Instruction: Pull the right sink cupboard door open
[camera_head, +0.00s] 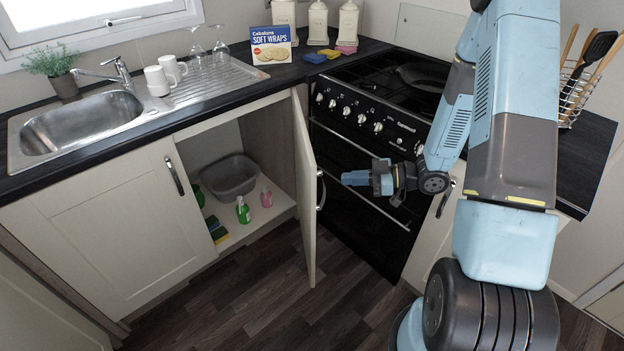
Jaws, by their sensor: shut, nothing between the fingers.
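The right sink cupboard door (305,180) stands wide open, swung out into the room and seen almost edge-on. Its handle (321,190) is on the side facing the cooker. The cupboard inside (240,155) is exposed, with a grey basin (230,176), a green bottle (243,210), a pink bottle (266,196) and sponges (217,230) in it. My gripper (346,178) is to the right of the door, in front of the cooker, pointing left toward the door's handle side. It is shut and empty, with a small gap to the handle.
The left sink cupboard door (115,222) is closed. The cooker (365,150) stands behind my gripper, with a closed cupboard (432,235) to its right. The dark wooden floor (260,300) in front of the open cupboard is clear.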

